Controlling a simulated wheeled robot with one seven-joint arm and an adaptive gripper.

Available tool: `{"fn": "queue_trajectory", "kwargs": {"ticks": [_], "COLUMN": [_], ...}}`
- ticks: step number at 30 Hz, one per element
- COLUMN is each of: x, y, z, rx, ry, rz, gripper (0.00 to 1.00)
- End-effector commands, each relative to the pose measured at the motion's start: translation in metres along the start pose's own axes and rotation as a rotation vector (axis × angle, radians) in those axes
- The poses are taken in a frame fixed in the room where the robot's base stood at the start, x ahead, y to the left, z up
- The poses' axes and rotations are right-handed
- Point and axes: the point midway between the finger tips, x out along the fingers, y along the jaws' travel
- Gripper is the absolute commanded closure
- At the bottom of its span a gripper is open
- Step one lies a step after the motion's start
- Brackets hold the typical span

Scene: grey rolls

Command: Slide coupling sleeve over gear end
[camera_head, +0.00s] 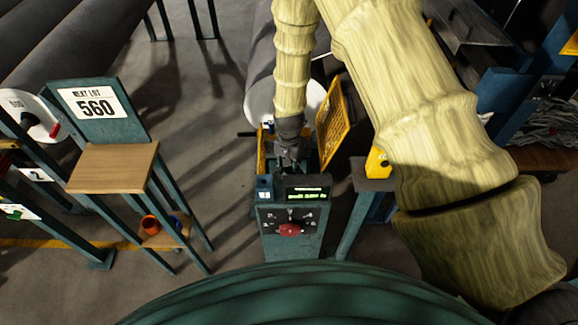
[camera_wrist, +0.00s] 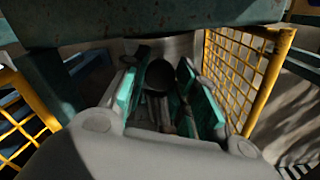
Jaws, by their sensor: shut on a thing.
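My gripper (camera_head: 288,152) reaches down behind the control box of a teal machine in the head view. In the wrist view my gripper (camera_wrist: 158,98) has its teal-padded fingers on either side of a dark round part (camera_wrist: 159,76), and it is shut on it. This part may be the coupling sleeve, but shadow hides its shape. I cannot make out the gear end, or whether the held part touches it. In the head view the machine and my wrist hide the held part.
A yellow mesh guard (camera_head: 333,122) stands open right of my gripper. The control box (camera_head: 291,222) with a red knob is in front. A large grey roll (camera_head: 262,70) lies behind. A teal beam (camera_wrist: 150,22) crosses the top of the wrist view. A wooden-topped stand (camera_head: 113,167) is left.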

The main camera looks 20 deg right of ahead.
Motion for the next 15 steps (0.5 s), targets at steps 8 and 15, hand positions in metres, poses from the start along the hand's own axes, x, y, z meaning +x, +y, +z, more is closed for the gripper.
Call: {"fn": "queue_trajectory", "kwargs": {"ticks": [8,15], "x": [0.002,-0.001], "y": [-0.019,-0.026], "z": [-0.045,-0.064], "rx": [0.0,0.001], "ry": [0.006,0.004], "rz": [-0.004,-0.002], "gripper": [1.0,1.0]}}
